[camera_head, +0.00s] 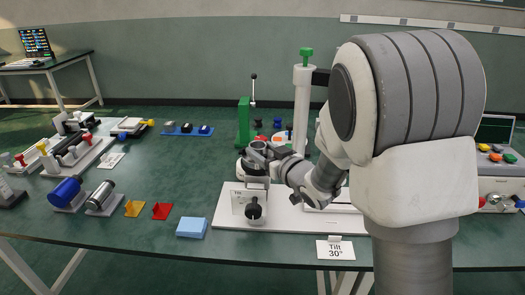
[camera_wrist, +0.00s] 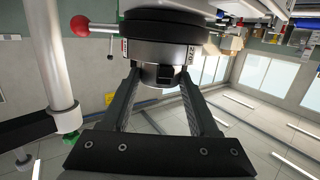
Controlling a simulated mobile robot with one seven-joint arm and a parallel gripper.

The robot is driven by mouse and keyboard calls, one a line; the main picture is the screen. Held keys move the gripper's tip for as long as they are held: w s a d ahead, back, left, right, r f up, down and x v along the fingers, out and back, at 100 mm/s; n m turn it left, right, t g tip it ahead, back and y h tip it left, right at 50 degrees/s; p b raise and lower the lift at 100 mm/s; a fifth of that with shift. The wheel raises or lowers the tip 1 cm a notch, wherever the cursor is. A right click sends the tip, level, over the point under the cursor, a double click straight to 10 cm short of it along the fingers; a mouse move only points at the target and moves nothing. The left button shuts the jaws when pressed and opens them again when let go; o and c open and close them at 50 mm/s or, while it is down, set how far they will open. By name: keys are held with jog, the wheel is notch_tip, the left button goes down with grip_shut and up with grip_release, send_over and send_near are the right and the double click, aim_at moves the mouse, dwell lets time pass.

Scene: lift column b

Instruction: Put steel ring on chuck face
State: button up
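The steel ring (camera_wrist: 165,74) is a short grey cylinder with a dark square notch, seen in the wrist view. The fingers of my gripper (camera_wrist: 160,80) reach along both its sides and appear to touch it. It is right against the dark chuck (camera_wrist: 158,38), whose rim carries a "270" mark; whether it is fully seated is hard to tell. The chuck face itself is mostly hidden.
The fixture stands on a white base plate (camera_head: 228,214) with a black knob (camera_head: 254,210). A red-knobbed lever (camera_wrist: 80,26) is near the fingers. A green lever stand (camera_head: 244,122) and a white column (camera_head: 302,105) rise behind. A blue block (camera_head: 192,227) lies left; a "Tilt 30°" card (camera_head: 335,250) stands in front.

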jog(key=o, duration=0.4)
jog(key=shift+r, duration=0.1)
jog(key=shift+s+d+r+p, duration=0.1)
jog(key=shift+r+p, duration=0.05)
jog(key=shift+p, duration=0.15)
jog(key=s+d+r+m+g+h, duration=0.1)
jog(key=s+d+r+m+h, duration=0.25)
jog(key=s+d, duration=0.5)
jog(key=s+d+r+m+g+h, duration=0.1)
jog(key=s+d+r+m+h, duration=0.1)
jog(key=s+d+h, duration=0.45)
jog(key=s+g, duration=0.2)
jog(key=s, duration=0.4)
jog(key=s+d+g, duration=0.1)
jog(key=s+g, duration=0.1)
jog(key=s, duration=0.4)
jog(key=s+m+g+y, duration=0.1)
jog(key=s+g, duration=0.1)
jog(key=s, duration=0.4)
jog(key=shift+s+d+r+p, duration=0.1)
jog(key=shift+d+p, duration=0.15)
jog(key=shift+p, duration=0.05)
